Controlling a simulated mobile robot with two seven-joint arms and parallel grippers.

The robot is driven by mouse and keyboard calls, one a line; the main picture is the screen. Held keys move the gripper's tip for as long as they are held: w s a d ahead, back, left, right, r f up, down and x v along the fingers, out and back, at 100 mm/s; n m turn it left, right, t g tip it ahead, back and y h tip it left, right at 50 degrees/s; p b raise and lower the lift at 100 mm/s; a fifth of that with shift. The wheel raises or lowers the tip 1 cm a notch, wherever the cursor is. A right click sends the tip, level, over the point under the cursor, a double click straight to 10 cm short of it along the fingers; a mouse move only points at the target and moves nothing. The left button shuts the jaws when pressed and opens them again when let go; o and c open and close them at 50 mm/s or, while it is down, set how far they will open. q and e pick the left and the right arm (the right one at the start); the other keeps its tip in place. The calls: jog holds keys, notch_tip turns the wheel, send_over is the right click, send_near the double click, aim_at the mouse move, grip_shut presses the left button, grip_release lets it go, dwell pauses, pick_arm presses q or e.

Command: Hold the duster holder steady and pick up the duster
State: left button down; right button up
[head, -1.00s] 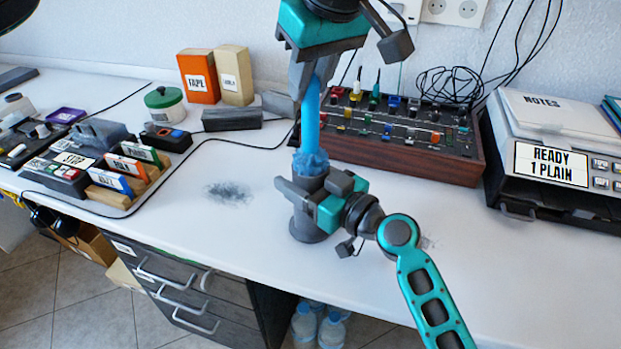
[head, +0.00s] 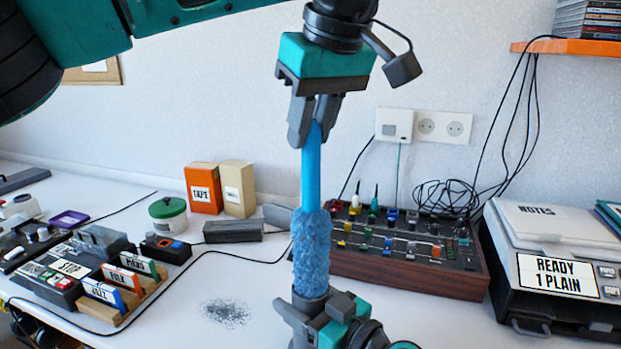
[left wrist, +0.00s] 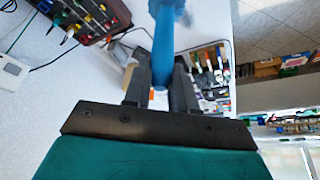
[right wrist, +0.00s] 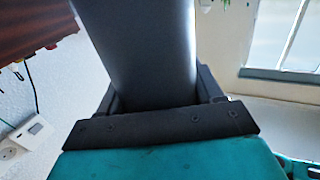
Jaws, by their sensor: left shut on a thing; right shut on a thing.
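The duster (head: 312,252) has a blue handle and a fluffy blue head, and stands upright above the desk. My left gripper (head: 315,135) is shut on the top of its handle, which also shows between the fingers in the left wrist view (left wrist: 163,45). The lower end of the duster's head is still at the mouth of the dark grey duster holder (head: 308,300). My right gripper (head: 322,315) is shut around the holder, which fills the middle of the right wrist view (right wrist: 150,50). The holder's base is below the head view.
A wooden-sided panel of knobs (head: 400,250) stands behind to the right, beside a machine marked READY 1 PLAIN (head: 556,278). Label blocks (head: 105,292) and a stop-button box (head: 70,268) are at left. A dusty patch (head: 226,313) marks the clear desk.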

pick_arm(q)
notch_tip(320, 180, up, 7)
jog(key=shift+r, duration=0.1)
dwell(0.3)
pick_arm(e)
jog(key=o, duration=1.1)
jog(key=shift+o, duration=0.2)
